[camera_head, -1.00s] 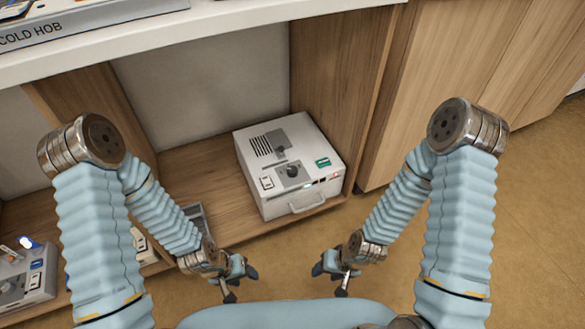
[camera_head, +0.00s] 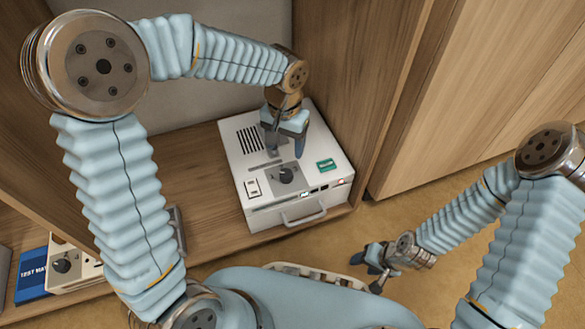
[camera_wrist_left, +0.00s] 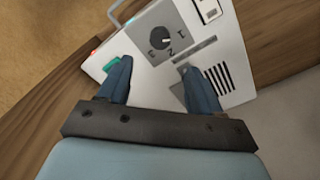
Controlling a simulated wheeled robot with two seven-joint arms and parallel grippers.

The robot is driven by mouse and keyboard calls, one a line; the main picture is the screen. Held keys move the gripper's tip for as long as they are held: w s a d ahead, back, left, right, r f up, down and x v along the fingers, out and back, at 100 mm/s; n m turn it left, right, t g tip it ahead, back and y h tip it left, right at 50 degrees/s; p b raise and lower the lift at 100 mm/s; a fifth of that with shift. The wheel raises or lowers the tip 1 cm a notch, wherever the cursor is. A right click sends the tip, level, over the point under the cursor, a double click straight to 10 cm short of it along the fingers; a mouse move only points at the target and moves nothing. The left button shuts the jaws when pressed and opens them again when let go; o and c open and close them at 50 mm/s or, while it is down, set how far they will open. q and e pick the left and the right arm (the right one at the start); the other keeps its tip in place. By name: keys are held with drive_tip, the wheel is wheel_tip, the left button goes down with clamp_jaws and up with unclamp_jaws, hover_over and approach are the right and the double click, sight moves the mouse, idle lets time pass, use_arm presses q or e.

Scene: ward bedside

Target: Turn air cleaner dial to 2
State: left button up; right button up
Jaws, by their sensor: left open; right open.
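The air cleaner is a white box (camera_head: 240,180) on the wooden shelf, with a front handle, a vent grille and a green label on top. Its black dial (camera_head: 287,175) sits on a grey plate; it also shows in the left wrist view (camera_wrist_left: 162,41), with markings around it, a "2" among them. I cannot tell for sure where the pointer stands. My left gripper (camera_head: 286,148) is open above the box, just behind the dial, with nothing between its fingers; its fingers also show in the left wrist view (camera_wrist_left: 158,75). My right gripper (camera_head: 375,268) is open and empty, low over the floor.
A wooden side panel (camera_head: 345,80) stands close at the right of the box. Another device with a dial (camera_head: 68,265) and a blue box (camera_head: 32,275) are at the lower left. Open floor lies at the right front.

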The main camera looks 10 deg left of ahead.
sight(286, 173)
use_arm(q)
wheel_tip(286, 173, down, 11)
drive_tip(key=b, duration=0.2)
drive_tip(key=shift+f+b, duration=0.1)
drive_tip(key=shift+b, duration=0.2)
drive_tip(key=shift+c, duration=0.2)
drive_tip(key=c, duration=1)
drive_tip(key=m+p, duration=0.2)
drive_tip(key=m, duration=0.3)
drive_tip(key=shift+m, duration=0.3)
drive_tip(key=m+p, duration=0.2)
drive_tip(key=m, duration=0.4)
